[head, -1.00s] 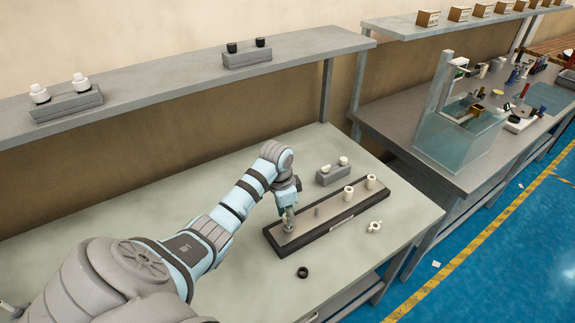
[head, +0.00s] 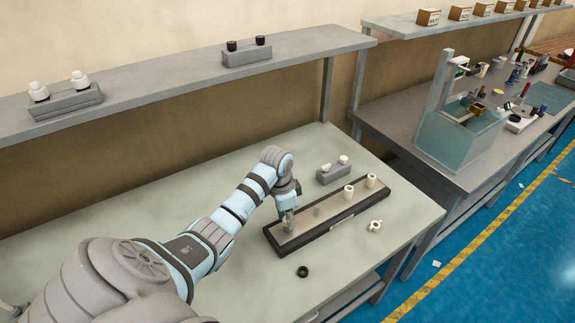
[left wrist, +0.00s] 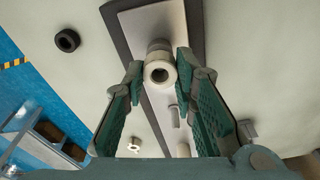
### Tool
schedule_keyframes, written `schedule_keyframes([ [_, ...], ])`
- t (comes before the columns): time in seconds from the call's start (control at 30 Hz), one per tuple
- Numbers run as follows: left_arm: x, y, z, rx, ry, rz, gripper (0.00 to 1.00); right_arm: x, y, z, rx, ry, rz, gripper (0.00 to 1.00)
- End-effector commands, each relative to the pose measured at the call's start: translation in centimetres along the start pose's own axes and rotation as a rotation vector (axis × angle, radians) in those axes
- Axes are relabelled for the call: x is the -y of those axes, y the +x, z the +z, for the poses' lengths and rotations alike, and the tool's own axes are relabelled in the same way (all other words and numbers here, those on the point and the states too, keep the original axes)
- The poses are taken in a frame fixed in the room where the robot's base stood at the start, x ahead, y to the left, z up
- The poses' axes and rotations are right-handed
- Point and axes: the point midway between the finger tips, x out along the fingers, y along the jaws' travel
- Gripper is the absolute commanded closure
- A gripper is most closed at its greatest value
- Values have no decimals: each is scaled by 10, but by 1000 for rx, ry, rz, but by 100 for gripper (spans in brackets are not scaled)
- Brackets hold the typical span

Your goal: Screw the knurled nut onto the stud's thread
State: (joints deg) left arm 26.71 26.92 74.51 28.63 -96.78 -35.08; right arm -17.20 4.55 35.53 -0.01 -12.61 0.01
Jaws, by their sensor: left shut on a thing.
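My left gripper (head: 288,228) points down at the near left end of the long board. In the left wrist view its two fingertips (left wrist: 160,76) are shut on the sides of a pale ring-shaped nut (left wrist: 160,73) with an open round bore. The nut is over a grey-beige round part on the board's plate. Whether its thread is engaged with a stud is hidden. A bare grey stud (head: 317,211) stands farther along the board; it also shows in the wrist view (left wrist: 174,115). My right gripper is not in view.
Two white cylinders (head: 349,192) stand on the far part of the dark-edged board (head: 328,228). A black ring (head: 303,272) and a white lobed part (head: 375,226) lie on the table. A grey block with white pieces (head: 333,174) stands behind. The table's left side is clear.

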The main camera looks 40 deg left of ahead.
Motion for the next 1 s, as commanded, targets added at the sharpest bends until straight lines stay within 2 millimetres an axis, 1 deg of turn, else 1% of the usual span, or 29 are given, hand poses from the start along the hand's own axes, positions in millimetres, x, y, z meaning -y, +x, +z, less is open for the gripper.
schedule_keyframes([
  [0.4, 0, 11, 1, 0, 0, 1, 88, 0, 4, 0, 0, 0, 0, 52],
  [0.43, 0, 10, 1, 0, 1, 0, 70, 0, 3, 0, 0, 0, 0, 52],
  [0.53, 0, 10, 1, 0, 1, 0, 54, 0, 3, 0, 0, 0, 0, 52],
  [0.57, 0, 10, 1, 0, 1, 0, 51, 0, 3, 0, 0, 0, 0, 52],
  [0.87, 0, 8, 1, -1, 0, -1, 51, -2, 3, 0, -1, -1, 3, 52],
  [0.97, 1, -5, 1, -2, 1, -4, 51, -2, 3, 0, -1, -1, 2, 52],
  [1.0, 1, -14, 1, -2, 2, -4, 51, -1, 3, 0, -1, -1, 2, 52],
])
